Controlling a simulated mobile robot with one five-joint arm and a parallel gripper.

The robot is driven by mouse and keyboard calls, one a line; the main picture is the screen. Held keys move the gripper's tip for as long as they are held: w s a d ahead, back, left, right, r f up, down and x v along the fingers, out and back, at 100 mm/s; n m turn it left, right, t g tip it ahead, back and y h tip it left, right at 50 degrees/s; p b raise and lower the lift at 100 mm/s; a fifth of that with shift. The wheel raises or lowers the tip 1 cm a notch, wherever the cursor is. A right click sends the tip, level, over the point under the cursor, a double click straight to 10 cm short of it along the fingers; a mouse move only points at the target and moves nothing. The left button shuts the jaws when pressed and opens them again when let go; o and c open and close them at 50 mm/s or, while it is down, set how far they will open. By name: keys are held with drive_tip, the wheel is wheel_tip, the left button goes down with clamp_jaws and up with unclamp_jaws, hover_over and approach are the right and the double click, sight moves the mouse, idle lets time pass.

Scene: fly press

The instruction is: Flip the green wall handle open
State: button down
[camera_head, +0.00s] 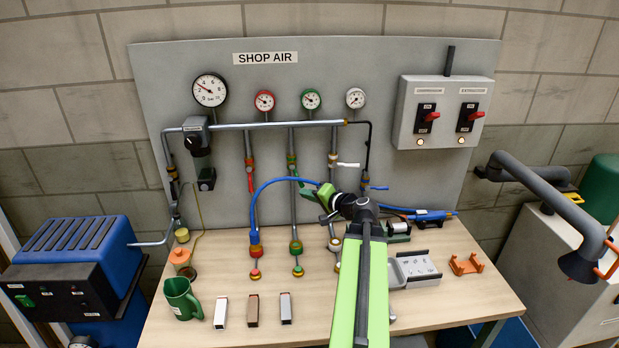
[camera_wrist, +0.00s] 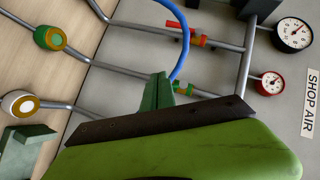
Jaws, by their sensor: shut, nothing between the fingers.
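The green wall valve (camera_head: 292,162) sits on the middle vertical pipe of the grey panel, below the green-rimmed gauge. Its handle is hard to make out. In the wrist view the green valve (camera_wrist: 186,88) shows just past my fingertips, partly hidden by them. My gripper (camera_head: 310,187) is shut and empty. It points left, a little below and to the right of the valve in the head view. In the wrist view my gripper's dark green fingers (camera_wrist: 158,90) look very close to the valve; I cannot tell whether they touch it.
A blue hose (camera_head: 262,195) arches over the middle pipe to my gripper's left. A red handle (camera_head: 250,180) is on the left pipe and a white handle (camera_head: 348,165) on the right one. A green mug (camera_head: 182,298) and several small blocks stand on the wooden bench (camera_head: 250,335).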

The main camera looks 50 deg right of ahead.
drive_tip(key=s+d+r+m+h, duration=0.2)
drive_tip(key=s+d, duration=0.5)
drive_tip(key=b, duration=0.2)
approach(297, 176)
drive_tip(key=w+d+f, duration=0.3)
drive_tip(key=d, duration=0.3)
drive_tip(key=shift+w+a+f+b, duration=0.25)
drive_tip(key=shift+w+a+b, duration=0.15)
drive_tip(key=shift+w+a, duration=0.15)
drive_tip(key=shift+w+a+f+b, duration=0.25)
drive_tip(key=shift+w+a+b, duration=0.1)
drive_tip(key=shift+w+a, duration=0.25)
